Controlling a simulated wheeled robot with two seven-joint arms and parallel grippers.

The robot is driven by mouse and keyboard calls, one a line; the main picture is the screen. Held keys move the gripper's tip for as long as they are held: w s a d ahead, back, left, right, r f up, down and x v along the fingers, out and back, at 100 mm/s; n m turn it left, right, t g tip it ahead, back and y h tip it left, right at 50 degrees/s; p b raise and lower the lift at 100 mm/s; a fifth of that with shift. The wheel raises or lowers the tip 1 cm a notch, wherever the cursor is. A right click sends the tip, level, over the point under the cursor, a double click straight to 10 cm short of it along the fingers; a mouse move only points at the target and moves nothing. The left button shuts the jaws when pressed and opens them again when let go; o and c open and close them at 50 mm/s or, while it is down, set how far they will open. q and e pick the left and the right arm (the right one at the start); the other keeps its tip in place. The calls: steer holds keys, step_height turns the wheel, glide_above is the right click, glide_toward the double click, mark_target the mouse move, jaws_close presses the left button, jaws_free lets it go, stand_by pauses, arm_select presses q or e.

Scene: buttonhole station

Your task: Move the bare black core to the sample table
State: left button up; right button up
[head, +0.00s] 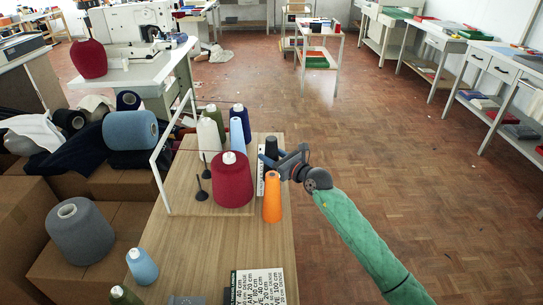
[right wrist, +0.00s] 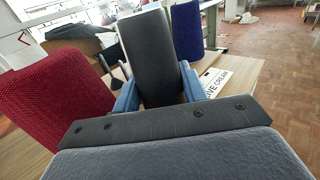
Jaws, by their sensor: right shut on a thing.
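The bare black core (head: 271,147) stands upright near the right edge of the wooden table (head: 240,245), behind the orange cone. My right gripper (head: 273,160) reaches in from the right and is shut on it. In the right wrist view the black core (right wrist: 151,50) is between the two blue fingers (right wrist: 155,92). I cannot tell whether its base touches the tabletop. My left gripper is not in view. No table is clearly marked as the sample table; a small table (head: 320,41) with coloured items stands at the far centre.
A red cone (head: 233,185) and an orange cone (head: 272,200) stand close to the gripper. Blue, green and cream cones (head: 209,137) stand behind, beside a white frame (head: 156,170). Printed cards (head: 260,285) lie in front. The floor to the right is open.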

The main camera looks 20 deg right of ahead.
stand_by(0.4)
steer(key=shift+f, duration=0.35)
steer(key=o, duration=1.1)
